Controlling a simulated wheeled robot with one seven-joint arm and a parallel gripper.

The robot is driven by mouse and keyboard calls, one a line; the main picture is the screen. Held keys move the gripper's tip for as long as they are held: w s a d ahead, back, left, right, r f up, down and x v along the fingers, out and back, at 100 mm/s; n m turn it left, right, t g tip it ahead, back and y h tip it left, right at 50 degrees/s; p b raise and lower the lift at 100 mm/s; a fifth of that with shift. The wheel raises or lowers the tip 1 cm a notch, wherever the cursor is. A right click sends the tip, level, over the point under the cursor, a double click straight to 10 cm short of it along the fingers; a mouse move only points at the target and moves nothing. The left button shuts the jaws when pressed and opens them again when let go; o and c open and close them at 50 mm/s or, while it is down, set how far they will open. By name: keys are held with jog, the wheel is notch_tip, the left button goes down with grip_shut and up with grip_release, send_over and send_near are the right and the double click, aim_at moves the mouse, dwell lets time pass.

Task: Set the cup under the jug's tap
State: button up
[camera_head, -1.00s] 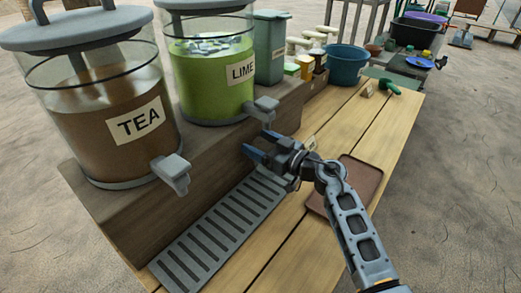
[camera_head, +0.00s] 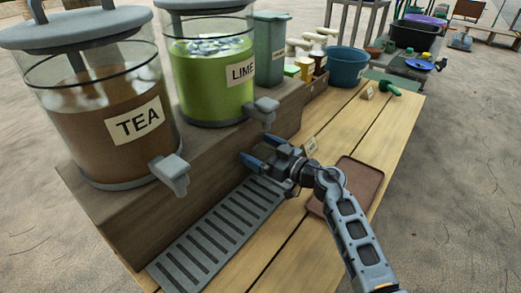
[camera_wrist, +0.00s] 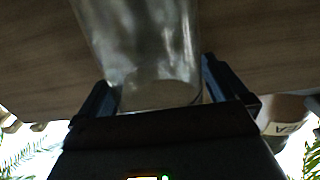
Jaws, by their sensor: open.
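The clear cup (camera_wrist: 150,45) stands between the fingers of my gripper in the wrist view; I cannot tell whether a finger touches it. I cannot make it out in the head view. My gripper (camera_head: 256,150) is open, below and slightly in front of the lime jug's tap (camera_head: 263,108), over the far end of the slotted drip tray (camera_head: 218,235). The lime jug (camera_head: 212,85), with green drink, and the tea jug (camera_head: 115,120), with brown drink and its own tap (camera_head: 172,172), stand on a raised wooden step (camera_head: 130,225).
A brown tray (camera_head: 358,185) lies on the wooden table right of my gripper. A green-handled tool (camera_head: 390,88) lies at the table's far end. The near planks are clear.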

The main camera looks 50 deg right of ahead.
jog(key=shift+r, duration=0.15)
jog(key=s, duration=1.2)
jog(key=shift+d, duration=0.2)
jog(key=shift+a, duration=0.1)
jog(key=s+a+r+t, duration=0.15)
jog(key=s+a, duration=0.25)
jog(key=a, duration=0.6)
jog(key=s+a+r+g, duration=0.2)
jog(key=s+a, duration=0.4)
jog(key=s, duration=0.4)
jog(key=s+a+r+g, duration=0.2)
jog(key=s+a, duration=0.5)
jog(key=s, duration=0.4)
jog(key=shift+s+r+g+h, duration=0.15)
jog(key=shift+r+g+h, duration=0.2)
jog(key=shift+r, duration=0.45)
